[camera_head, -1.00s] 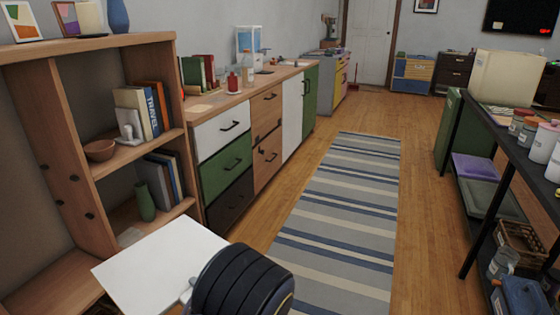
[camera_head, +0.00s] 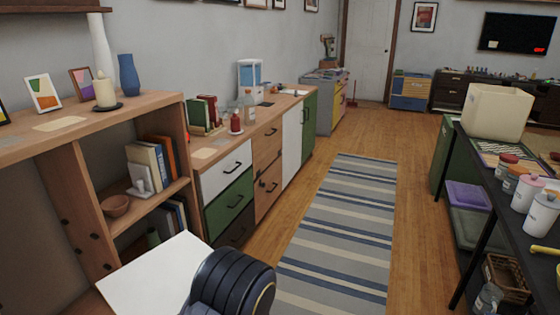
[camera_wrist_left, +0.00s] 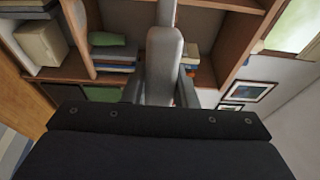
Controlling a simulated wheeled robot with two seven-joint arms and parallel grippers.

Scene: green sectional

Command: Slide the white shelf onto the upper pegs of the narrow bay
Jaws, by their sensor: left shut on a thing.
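The white shelf (camera_head: 153,277) is a flat board, held roughly level in front of the wooden bookcase (camera_head: 150,108), low in the head view. My left gripper (camera_head: 187,303) is shut on its right edge, partly hidden by my dark wrist. Grey gripper parts show in the wrist view (camera_wrist_left: 165,70); the shelf is not clearly seen there. The bay left of the bookcase's divider (camera_head: 68,185) is empty, with dark pegs (camera_head: 66,223) on the divider. The shelf appears outside this bay, apart from the pegs. My right gripper is not in view.
The right bay holds books (camera_head: 152,163), a bowl (camera_head: 116,205) and a vase (camera_head: 152,238). A candle (camera_head: 105,91) and a blue vase (camera_head: 128,75) stand on top. A drawer cabinet (camera_head: 228,178) adjoins. A striped rug (camera_head: 340,220) lies on clear floor; a dark worktable (camera_head: 500,200) stands right.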

